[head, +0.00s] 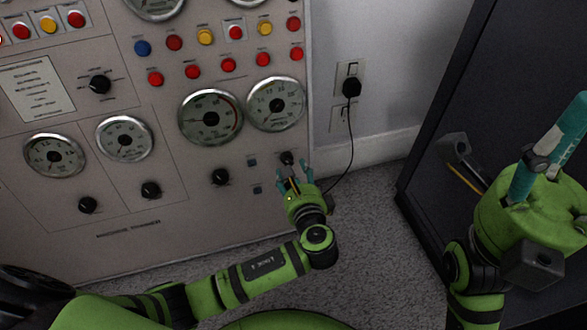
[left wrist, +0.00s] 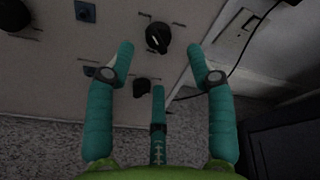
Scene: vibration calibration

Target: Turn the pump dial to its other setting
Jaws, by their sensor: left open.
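Several black dials sit on the beige control panel (head: 180,222); their labels are too small to read, so I cannot tell by label which is the pump dial. The rightmost dial (head: 287,158) is in front of my left gripper (head: 295,174). In the left wrist view this round black dial (left wrist: 158,37), with a white pointer mark, lies just beyond and between the fingertips of my left gripper (left wrist: 160,58). The gripper is open and empty, with no visible contact. My right gripper (head: 545,155) is at the right, away from the panel; its finger opening is unclear.
Other dials (head: 220,177) and round gauges (head: 210,117) are to the left and above. Coloured buttons (head: 228,65) fill the panel's top. A black plug (head: 351,87) with a hanging cord is on the wall to the right. A dark cabinet (head: 460,110) stands near my right arm.

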